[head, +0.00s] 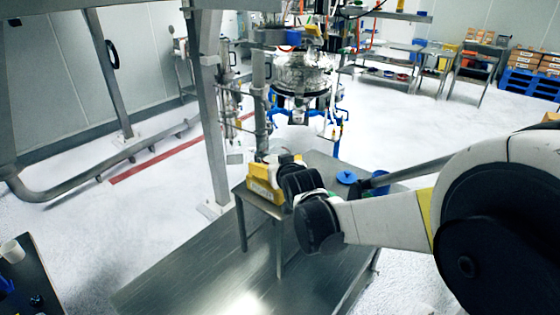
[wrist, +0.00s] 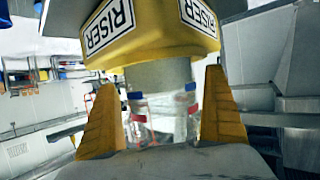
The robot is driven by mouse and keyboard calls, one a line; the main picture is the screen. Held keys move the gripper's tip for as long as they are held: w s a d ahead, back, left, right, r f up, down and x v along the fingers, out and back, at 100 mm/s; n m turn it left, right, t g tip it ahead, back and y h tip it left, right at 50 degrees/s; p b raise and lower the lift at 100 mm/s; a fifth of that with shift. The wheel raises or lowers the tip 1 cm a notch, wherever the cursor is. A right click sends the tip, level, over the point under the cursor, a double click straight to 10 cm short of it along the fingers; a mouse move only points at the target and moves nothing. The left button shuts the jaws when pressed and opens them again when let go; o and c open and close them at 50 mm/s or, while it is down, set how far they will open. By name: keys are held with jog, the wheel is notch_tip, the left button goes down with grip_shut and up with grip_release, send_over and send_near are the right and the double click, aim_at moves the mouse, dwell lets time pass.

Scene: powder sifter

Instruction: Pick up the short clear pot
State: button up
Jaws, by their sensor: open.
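The short clear pot (wrist: 165,118) shows in the wrist view between my two yellow fingers. It is see-through, with red and blue marks and a pale grey-white section against the yellow riser (wrist: 150,40). The wrist picture looks upside down, so the pot seems to stand on the riser. My gripper (wrist: 160,82) is open, one finger on each side of the pot, with small gaps showing near the tips. In the head view the yellow riser (head: 264,190) sits on a metal table; I cannot make out the pot there, as my arm covers that area.
A blue round item (head: 347,177) lies on the metal bench right of my wrist. A steel post (head: 212,110) and a glass vessel rig (head: 303,75) stand behind the riser. A dark table with a white cup (head: 12,251) is at the lower left.

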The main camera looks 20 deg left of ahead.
jog(key=c, duration=1.3)
jog(key=shift+c, duration=0.5)
jog(key=shift+r, duration=0.1)
